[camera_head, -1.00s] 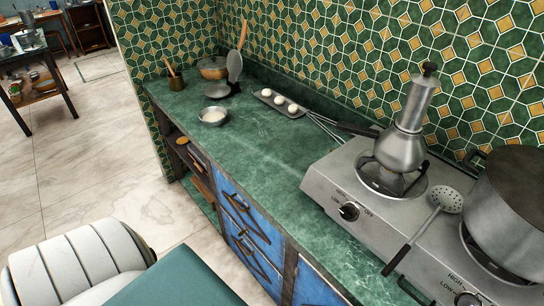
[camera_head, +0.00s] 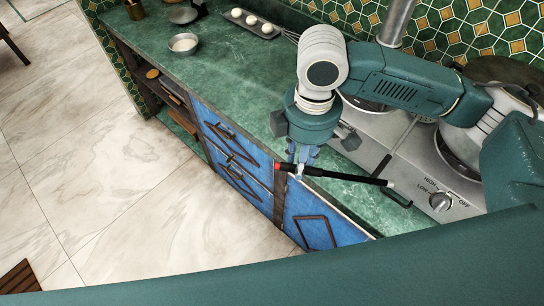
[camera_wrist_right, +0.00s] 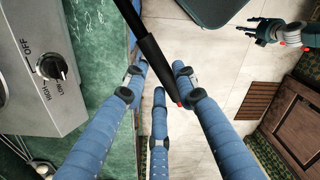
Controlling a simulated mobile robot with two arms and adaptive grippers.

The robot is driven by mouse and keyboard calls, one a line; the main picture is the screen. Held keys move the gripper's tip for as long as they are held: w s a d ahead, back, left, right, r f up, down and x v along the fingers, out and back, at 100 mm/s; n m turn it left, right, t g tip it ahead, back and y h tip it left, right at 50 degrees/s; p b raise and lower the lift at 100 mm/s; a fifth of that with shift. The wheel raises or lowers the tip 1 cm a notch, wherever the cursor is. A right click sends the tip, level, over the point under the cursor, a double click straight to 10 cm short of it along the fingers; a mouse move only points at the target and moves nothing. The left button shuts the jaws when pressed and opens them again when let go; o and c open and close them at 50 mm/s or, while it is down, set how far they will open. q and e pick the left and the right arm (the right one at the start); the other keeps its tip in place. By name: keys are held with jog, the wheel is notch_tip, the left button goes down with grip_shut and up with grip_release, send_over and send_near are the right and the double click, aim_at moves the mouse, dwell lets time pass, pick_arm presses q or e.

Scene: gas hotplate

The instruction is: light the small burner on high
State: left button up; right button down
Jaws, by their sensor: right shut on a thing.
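My right gripper (camera_head: 299,165) hangs just beyond the hotplate's front edge, over the counter's edge. Its blue fingers are shut on a black lighter-like stick (camera_head: 345,175) with a red end; the thin part points right along the hotplate front. The stick (camera_wrist_right: 157,68) also shows in the right wrist view. The grey hotplate (camera_head: 415,175) has a right knob (camera_head: 440,201) marked HIGH, LOW and OFF. The burners are mostly hidden. My left gripper (camera_wrist_right: 258,31) looks open and empty.
A bowl (camera_head: 184,45) and a tray (camera_head: 262,30) stand farther left. The counter's middle (camera_head: 215,75) is clear.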

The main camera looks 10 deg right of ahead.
aim_at(284, 164)
jog(key=a+n, duration=0.1)
jog(key=n, duration=0.1)
jog(key=a+n+p, duration=0.1)
jog(key=n, duration=0.2)
jog(key=a+f+n, duration=0.1)
jog(key=n, duration=0.2)
jog(key=shift+w+a+p, duration=0.3)
jog(key=shift+a+p, duration=0.05)
pick_arm(q)
jog(key=shift+w+r+b, duration=0.35)
jog(key=shift+r+b, duration=0.25)
jog(key=shift+r, duration=0.05)
pick_arm(e)
jog(key=w+d+f+n, duration=0.1)
jog(key=w+d+n, duration=0.2)
jog(key=w+d, duration=0.8)
jog(key=shift+d+f+n, duration=0.15)
jog(key=shift+d+n, duration=0.15)
jog(key=shift+d, duration=0.5)
jog(key=shift+w+d, duration=0.3)
jog(key=shift+w, duration=0.05)
pick_arm(q)
jog(key=shift+s+r+p, duration=0.1)
jog(key=shift+r+p, duration=0.75)
jog(key=shift+p, duration=0.05)
pick_arm(e)
jog(key=shift+s+a, duration=0.35)
jog(key=shift+a, duration=0.1)
